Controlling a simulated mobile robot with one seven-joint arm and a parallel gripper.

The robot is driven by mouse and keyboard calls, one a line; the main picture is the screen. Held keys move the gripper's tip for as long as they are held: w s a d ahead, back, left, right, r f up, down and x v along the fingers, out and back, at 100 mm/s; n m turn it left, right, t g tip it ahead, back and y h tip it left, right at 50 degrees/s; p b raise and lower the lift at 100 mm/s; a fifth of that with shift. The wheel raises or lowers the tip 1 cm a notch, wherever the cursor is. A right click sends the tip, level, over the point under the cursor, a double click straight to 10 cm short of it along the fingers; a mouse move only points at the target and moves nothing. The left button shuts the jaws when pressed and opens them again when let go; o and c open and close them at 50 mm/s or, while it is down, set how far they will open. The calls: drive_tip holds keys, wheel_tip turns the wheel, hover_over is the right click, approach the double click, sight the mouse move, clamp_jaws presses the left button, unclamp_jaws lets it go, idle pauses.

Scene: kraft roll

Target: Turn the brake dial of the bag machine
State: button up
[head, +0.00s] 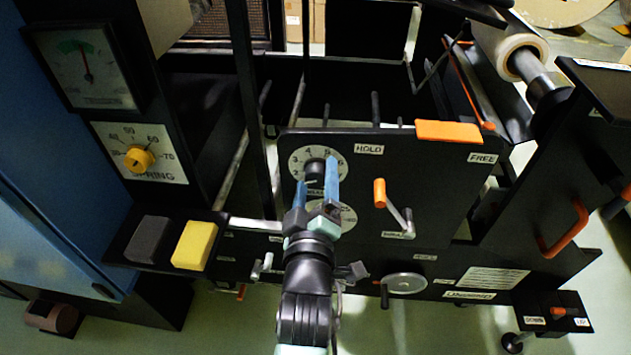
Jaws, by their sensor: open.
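The brake dial (299,157) is a round pale plate with numbers and a dark knob (315,168) at its middle, on the black front panel of the bag machine (440,158). My gripper (316,170) is open in front of the dial, with one blue finger on each side of the knob in the picture. I cannot tell whether the fingers touch the knob. The fingers hide the lower part of the dial and most of the label under it. A second pale round plate (348,217) is partly hidden behind my gripper.
A crank with an orange handle (380,193) stands out right of my gripper. A handwheel (404,283) is lower right. An orange block (448,131) tops the panel between the HOLD and FREE labels. Left are a yellow spring knob (139,159), a gauge (83,68) and a yellow pad (195,245).

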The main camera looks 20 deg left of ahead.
drive_tip(key=p+v, duration=0.3)
drive_tip(key=v, duration=1)
idle(0.4)
